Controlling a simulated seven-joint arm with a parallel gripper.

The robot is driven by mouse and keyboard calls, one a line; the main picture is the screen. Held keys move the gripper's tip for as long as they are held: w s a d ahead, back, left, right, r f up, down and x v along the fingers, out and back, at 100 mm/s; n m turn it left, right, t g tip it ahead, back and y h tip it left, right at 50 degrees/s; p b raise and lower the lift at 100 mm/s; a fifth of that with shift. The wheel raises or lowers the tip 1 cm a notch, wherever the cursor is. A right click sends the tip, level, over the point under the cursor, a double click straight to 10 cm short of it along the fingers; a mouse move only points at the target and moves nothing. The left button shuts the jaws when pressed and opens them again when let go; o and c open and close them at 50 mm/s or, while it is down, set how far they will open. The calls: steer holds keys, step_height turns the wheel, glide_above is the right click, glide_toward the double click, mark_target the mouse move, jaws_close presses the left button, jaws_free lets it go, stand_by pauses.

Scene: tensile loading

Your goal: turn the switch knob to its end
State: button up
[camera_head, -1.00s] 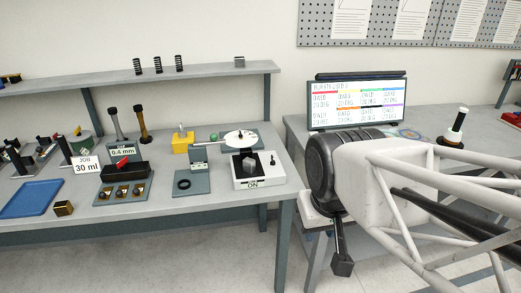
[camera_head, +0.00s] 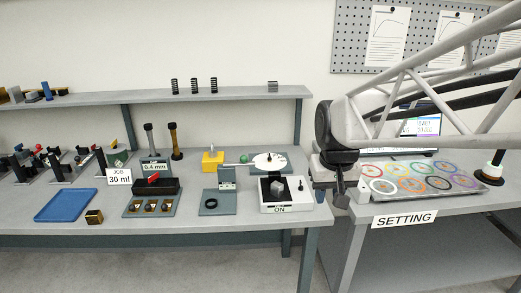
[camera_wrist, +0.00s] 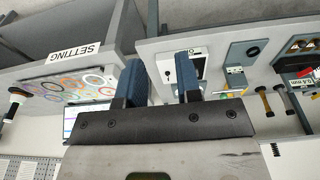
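The white switch box (camera_head: 312,207) stands at the right end of the left bench, with an ON label on its front. A grey block-like knob (camera_head: 277,188) sits on a black patch on its top, and a small black peg stands beside it. My gripper (camera_head: 350,192) hangs to the right of the box, apart from it, near the gap between the benches. In the wrist view my gripper (camera_wrist: 158,65) has its two blue fingers spread with nothing between them. The box (camera_wrist: 199,67) shows partly there behind the right finger, which hides the knob.
A grey stand with a white disc (camera_head: 262,160) is just behind the box. A fixture plate with a black ring (camera_head: 210,203) lies to its left. The right bench carries coloured rings (camera_head: 411,184), a SETTING sign and a monitor (camera_head: 424,127). A shelf (camera_head: 230,95) runs behind.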

steer(key=w+d+f+g, duration=0.1)
steer(key=w+f, duration=0.1)
steer(key=w, duration=0.8)
steer(key=w+d+f, duration=0.1)
steer(key=w+f, duration=0.1)
steer(key=w, duration=0.8)
glide_above(301, 183)
steer(key=shift+g, duration=0.4)
steer(key=f, duration=0.9)
steer(key=shift+s+f, duration=0.25)
steer(key=shift+f, duration=0.15)
steer(key=shift+w+d+f, duration=0.1)
steer(key=shift+w+f, duration=0.2)
steer(key=shift+w, duration=0.1)
steer(key=shift+f, duration=3.9)
jaws_close()
